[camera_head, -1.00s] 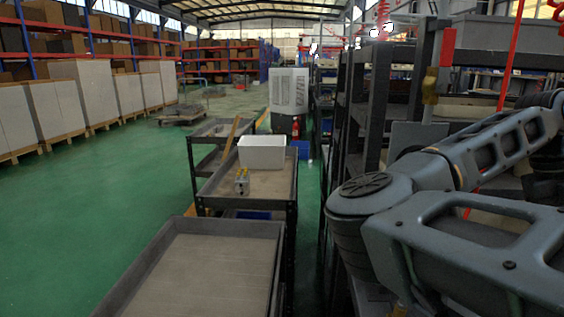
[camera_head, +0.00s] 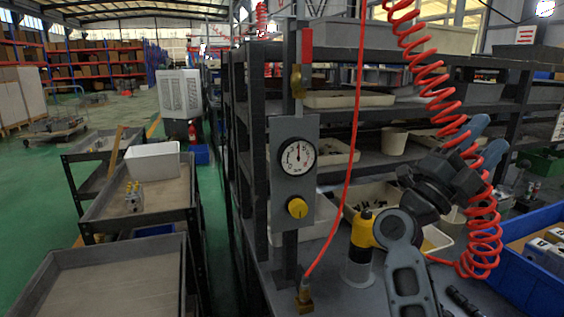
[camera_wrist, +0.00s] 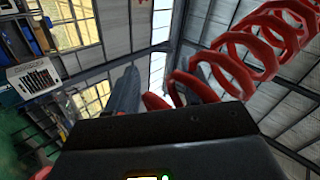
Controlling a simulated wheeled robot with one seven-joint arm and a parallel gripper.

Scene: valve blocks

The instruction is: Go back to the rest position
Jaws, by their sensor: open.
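My gripper (camera_head: 481,143) is raised above the bench in the right part of the head view, its two blue-grey fingers pointing up and to the right. It is open, and nothing shows between the fingers. In the wrist view my gripper (camera_wrist: 163,82) points up at the roof, beside a red coiled hose (camera_wrist: 225,70). In the head view the coiled hose (camera_head: 447,105) hangs right by the gripper and partly overlaps it; I cannot tell whether they touch.
A gauge panel (camera_head: 293,226) and a yellow-topped cylinder (camera_head: 361,255) stand on the bench. A blue crate (camera_head: 517,285) with several blocks is at right. Carts stand at left, one holding a white box (camera_head: 152,162) and a valve block (camera_head: 133,197). Green floor is open at far left.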

